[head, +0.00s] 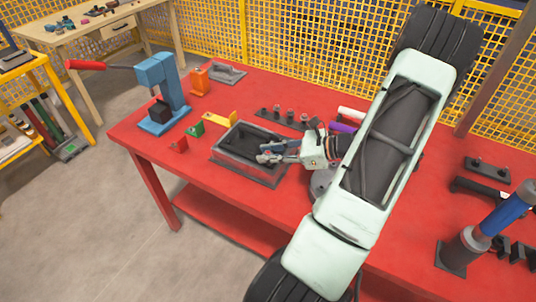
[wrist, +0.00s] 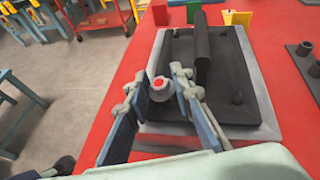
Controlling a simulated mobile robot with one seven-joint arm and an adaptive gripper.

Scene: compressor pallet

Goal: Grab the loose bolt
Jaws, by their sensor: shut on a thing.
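My gripper (head: 268,153) reaches from the right over the front part of the grey compressor pallet (head: 240,174) on the red table. The bolt sits between the fingertips, over the near left edge of the pallet (wrist: 262,132). The pallet has a dark inner plate with a raised dark bar (wrist: 202,50). Whether the bolt touches the pallet cannot be told. In the head view the bolt is too small to make out.
A blue press (head: 160,95) with a red handle stands at the table's left. Red, green and yellow blocks (head: 196,129) stand left of the pallet. A dark rack with several pegs (head: 282,117) lies behind it. My arm covers the table's middle.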

